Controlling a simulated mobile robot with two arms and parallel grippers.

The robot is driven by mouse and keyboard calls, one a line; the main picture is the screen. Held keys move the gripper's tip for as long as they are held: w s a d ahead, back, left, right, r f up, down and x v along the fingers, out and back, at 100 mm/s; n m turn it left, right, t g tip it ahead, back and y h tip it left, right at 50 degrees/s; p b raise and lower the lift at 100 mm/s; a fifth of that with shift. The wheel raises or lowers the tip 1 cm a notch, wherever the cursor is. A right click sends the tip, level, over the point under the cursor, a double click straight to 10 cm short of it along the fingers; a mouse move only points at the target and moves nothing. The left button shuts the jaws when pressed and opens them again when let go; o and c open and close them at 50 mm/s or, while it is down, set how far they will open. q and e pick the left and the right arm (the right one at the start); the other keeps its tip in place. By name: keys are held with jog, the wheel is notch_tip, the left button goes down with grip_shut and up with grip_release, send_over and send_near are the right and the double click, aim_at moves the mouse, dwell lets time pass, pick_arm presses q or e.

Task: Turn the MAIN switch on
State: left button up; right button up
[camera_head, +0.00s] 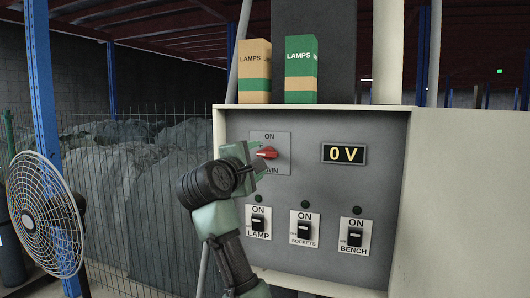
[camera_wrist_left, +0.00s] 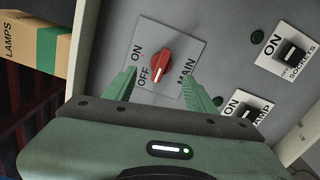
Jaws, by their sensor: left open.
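The MAIN switch is a red rotary knob (camera_head: 267,153) on a grey plate at the panel's upper left; it also shows in the wrist view (camera_wrist_left: 161,66). Its pale mark points to the panel's left, on the OFF side; ON is at the plate's top. My left gripper (camera_head: 258,157) is open in front of the plate and partly hides it in the head view. In the wrist view its green fingers (camera_wrist_left: 160,80) stand on either side of the knob, with gaps to it. Whether the tips reach its depth is unclear. My right gripper is not in view.
A display (camera_head: 344,154) reads 0 V. Below are the LAMP (camera_head: 258,224), SOCKETS (camera_head: 304,230) and BENCH (camera_head: 355,234) switches. Two LAMPS boxes (camera_head: 254,70) (camera_head: 301,68) stand on top of the cabinet (camera_head: 440,200). A fan (camera_head: 45,213) stands at the left.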

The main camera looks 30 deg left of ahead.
aim_at(266, 155)
pick_arm(q)
jog(key=p+x, duration=0.2)
jog(key=x, duration=0.3)
jog(key=shift+w+p, duration=0.3)
jog(key=shift+w+a, duration=0.2)
jog(key=shift+w, duration=0.25)
jog(key=shift+f, duration=0.1)
jog(key=shift+c, duration=0.4)
grip_shut()
